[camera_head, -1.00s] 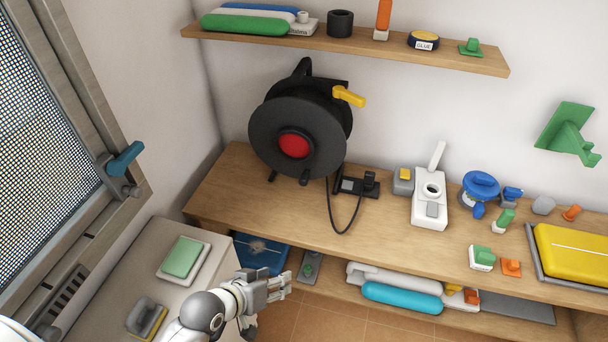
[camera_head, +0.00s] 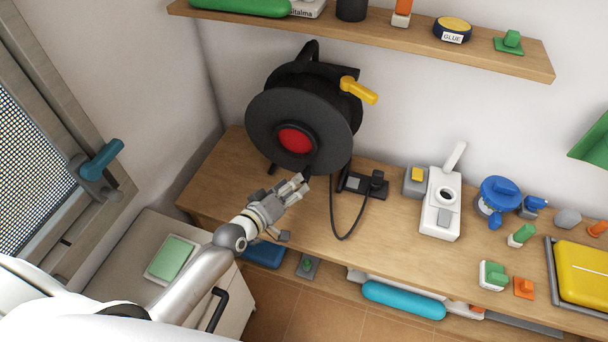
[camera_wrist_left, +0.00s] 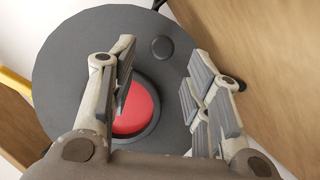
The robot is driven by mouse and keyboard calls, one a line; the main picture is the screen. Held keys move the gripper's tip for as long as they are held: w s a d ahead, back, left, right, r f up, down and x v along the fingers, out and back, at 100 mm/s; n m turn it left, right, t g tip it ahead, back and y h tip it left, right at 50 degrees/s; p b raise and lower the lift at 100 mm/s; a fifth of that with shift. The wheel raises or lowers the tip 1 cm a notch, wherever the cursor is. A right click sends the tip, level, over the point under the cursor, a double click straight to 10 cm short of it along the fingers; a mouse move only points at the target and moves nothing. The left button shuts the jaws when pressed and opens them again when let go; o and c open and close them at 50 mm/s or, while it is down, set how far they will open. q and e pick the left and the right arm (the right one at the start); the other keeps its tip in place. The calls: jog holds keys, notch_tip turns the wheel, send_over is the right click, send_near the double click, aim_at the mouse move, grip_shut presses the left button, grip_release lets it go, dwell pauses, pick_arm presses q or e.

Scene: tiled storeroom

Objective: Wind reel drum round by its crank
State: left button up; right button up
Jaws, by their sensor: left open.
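The black cable reel stands on the wooden bench, its round drum face (camera_head: 268,137) with a red hub (camera_head: 295,139) turned towards me. A small dark round knob (camera_wrist_left: 162,48) stands out near the rim of the drum face in the left wrist view; it looks like the crank grip. My left gripper (camera_head: 302,187) is at the lower edge of the drum, fingers pointing at it. In the left wrist view the gripper (camera_wrist_left: 162,85) is open and empty, the knob beyond and between its fingertips. I cannot tell whether it touches. My right gripper is out of view.
A yellow handle (camera_head: 359,90) sticks out from the reel's upper right. A black cable (camera_head: 336,222) loops on the bench (camera_head: 390,235) by a black plug block. A white device (camera_head: 440,205) stands further right. A shelf (camera_head: 400,35) hangs above.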

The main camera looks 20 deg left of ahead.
aim_at(304, 175)
pick_arm(q)
jog(key=x, duration=0.6)
jog(key=shift+w+f, duration=0.15)
jog(key=shift+w, duration=0.1)
jog(key=c, duration=1)
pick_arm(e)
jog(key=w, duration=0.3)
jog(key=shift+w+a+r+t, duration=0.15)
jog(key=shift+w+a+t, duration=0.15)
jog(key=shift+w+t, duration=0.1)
